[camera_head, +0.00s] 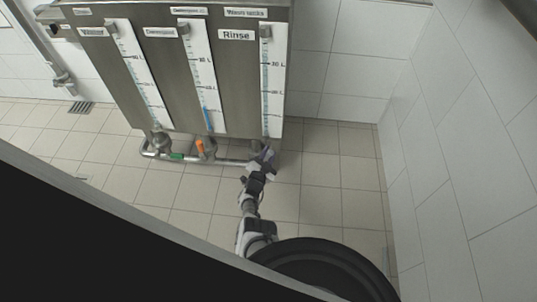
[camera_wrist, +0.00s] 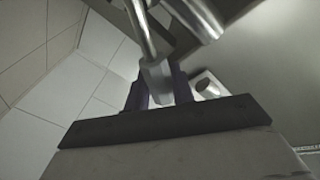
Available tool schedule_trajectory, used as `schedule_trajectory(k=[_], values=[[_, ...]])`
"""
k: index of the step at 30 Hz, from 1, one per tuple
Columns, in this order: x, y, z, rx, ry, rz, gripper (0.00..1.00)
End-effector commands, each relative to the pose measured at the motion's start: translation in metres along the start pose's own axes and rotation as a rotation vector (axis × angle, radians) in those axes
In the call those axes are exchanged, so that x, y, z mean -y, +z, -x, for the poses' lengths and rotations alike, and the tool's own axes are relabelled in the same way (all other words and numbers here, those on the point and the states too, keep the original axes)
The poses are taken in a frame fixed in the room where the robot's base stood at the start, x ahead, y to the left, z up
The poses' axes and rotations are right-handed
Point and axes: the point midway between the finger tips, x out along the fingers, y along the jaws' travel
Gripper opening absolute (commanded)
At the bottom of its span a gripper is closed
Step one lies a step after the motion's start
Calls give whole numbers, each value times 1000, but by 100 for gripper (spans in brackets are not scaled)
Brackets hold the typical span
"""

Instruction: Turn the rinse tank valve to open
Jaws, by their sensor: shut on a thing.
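The rinse tank (camera_head: 235,75), labelled "Rinse", is the rightmost section of the steel tank unit in the head view. Its valve sits under the tank at the lower right, mostly hidden by my gripper (camera_head: 262,160). In the wrist view my gripper (camera_wrist: 159,88) has its two dark fingers on either side of a grey metal valve part (camera_wrist: 155,75) and is shut on it. A metal pipe (camera_wrist: 140,28) rises from this part. The handle's exact angle cannot be made out.
Two other valves, with a green handle (camera_head: 177,156) and an orange handle (camera_head: 200,149), sit to the left along the low pipe (camera_head: 230,162). A white tiled wall (camera_head: 450,150) stands to the right. Tiled floor (camera_head: 325,190) lies clear between wall and tank.

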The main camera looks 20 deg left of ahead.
Motion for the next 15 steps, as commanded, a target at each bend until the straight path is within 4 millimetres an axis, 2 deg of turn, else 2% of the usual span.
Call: schedule_trajectory(k=[8, 15], values=[[10, 1, 1, -19, -15, 87, 0], [26, 4, 5, -54, -40, 257, 0]])
